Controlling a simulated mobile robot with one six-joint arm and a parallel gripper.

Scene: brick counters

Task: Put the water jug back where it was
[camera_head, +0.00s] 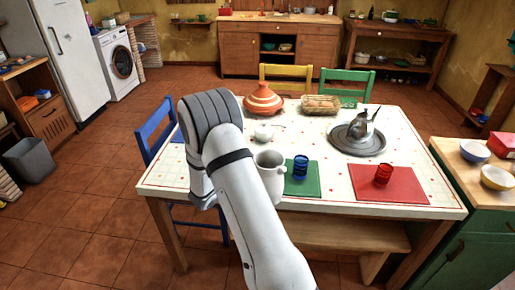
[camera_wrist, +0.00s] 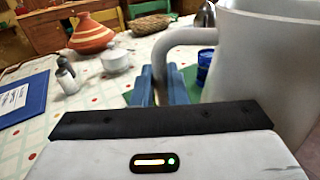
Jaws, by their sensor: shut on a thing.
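The water jug is a pale grey pitcher (camera_head: 271,172) just right of my forearm in the head view, at the table's near side. In the wrist view the jug (camera_wrist: 265,75) fills the right side, upright, with its curved handle (camera_wrist: 185,35) on the left. My gripper (camera_wrist: 163,88) has its blue fingers shut on that handle. In the head view my arm hides the gripper. I cannot tell whether the jug's base touches the table (camera_head: 230,190) or hangs at its edge.
A green mat (camera_head: 300,190) with a blue cup (camera_head: 300,167) lies right of the jug, then a red mat (camera_head: 400,195) with a red cup (camera_head: 383,173). A tagine (camera_head: 263,98), white pot (camera_head: 264,131), bread basket (camera_head: 321,104) and kettle (camera_head: 362,130) on a tray stand farther back.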

